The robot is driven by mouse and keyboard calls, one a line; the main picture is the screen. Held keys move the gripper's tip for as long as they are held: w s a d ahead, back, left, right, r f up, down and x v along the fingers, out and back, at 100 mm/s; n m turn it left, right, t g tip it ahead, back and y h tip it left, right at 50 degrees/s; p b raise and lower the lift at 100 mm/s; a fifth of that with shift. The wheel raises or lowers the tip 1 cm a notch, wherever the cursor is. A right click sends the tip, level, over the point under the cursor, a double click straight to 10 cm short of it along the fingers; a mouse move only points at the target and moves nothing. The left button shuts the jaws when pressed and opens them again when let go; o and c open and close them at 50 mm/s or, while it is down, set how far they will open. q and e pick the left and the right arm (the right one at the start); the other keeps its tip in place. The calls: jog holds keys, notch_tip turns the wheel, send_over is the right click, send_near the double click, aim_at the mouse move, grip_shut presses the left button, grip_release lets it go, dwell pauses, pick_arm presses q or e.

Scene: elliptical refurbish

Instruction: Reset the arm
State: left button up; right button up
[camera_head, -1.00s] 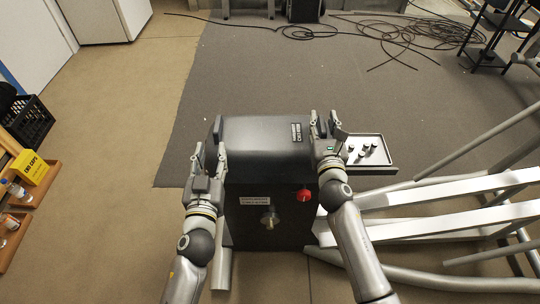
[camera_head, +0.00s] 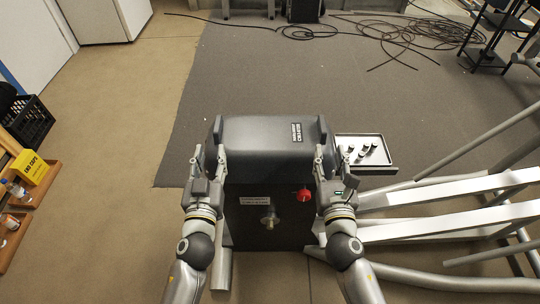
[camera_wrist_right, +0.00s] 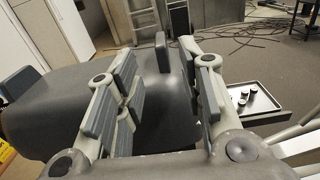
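My left gripper (camera_head: 209,160) points up in the head view, at the left side of a dark grey machine housing (camera_head: 262,133). Its fingers look spread, with nothing between them. My right gripper (camera_head: 335,167) is at the right side of the housing. In the right wrist view its two padded fingers (camera_wrist_right: 165,100) stand wide apart with nothing held between them. Behind the gap, the dark housing and its upright end tab (camera_wrist_right: 162,52) show. The machine's dark front has a red knob (camera_head: 304,194) and a metal knob (camera_head: 269,217).
A black tray (camera_head: 384,165) with several small caps sits right of the machine. White and grey frame bars (camera_head: 450,188) fill the right. A yellow END CAPS box (camera_head: 33,168) and a black crate (camera_head: 28,122) are at the left. Cables (camera_head: 400,30) lie on the far mat.

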dwell(0.5)
